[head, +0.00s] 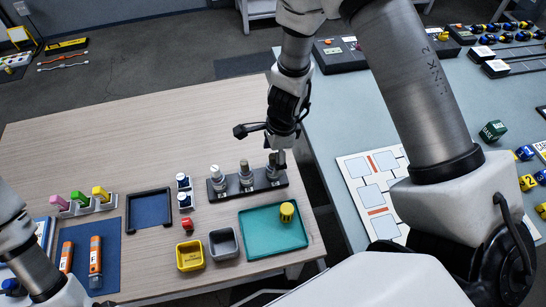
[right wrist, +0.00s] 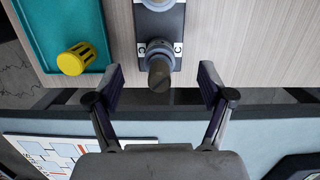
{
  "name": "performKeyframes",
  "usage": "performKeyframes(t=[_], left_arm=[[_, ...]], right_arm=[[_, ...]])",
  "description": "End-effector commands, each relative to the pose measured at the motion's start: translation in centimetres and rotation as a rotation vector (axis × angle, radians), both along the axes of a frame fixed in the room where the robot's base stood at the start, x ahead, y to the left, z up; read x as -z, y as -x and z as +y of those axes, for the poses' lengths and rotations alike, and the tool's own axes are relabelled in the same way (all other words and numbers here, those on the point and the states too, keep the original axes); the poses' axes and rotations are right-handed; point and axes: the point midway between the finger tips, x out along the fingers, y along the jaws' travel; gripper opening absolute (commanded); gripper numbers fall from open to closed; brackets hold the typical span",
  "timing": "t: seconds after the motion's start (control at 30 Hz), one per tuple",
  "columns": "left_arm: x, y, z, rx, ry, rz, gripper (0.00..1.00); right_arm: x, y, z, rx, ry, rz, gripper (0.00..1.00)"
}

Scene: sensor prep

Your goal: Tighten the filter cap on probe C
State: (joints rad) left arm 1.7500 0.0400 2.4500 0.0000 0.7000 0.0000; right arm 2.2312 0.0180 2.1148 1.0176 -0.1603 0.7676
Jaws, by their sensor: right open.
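Probe C (head: 274,174) stands upright at the right end of the dark probe rack (head: 231,194) on the wooden table. In the right wrist view its brownish-grey filter cap (right wrist: 160,75) shows between C labels on the rack. My right gripper (head: 262,146) is over the right end of the rack. In the right wrist view its fingers (right wrist: 160,84) are spread, one to each side of the cap, with clear gaps. Whether the cap sits fully down cannot be told. My left forearm shows at the left edge; its gripper is out of view.
A teal tray (head: 258,238) with a yellow ribbed cap (head: 288,211), a grey bin (head: 223,244) and a yellow bin (head: 190,257) lie in front. The table behind the rack is mostly clear.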

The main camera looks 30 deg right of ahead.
Motion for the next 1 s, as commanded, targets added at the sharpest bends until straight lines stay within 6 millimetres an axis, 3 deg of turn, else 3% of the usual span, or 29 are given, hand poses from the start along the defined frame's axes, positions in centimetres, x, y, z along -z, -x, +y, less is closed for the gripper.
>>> performKeyframes(t=[0.73, 1.0], left_arm=[[-1.3, 0.0, 0.0, 0.0, 0.0, 0.0, 0.4], [-3.4, 0.0, 0.0, 0.0, 0.0, 0.0, 0.4]], right_arm=[[-1.3, 0.0, 0.0, 0.0, 0.0, 0.0, 0.8], [-3.5, 0.0, 0.0, -0.001, 0.0, 0.0, 0.8]])
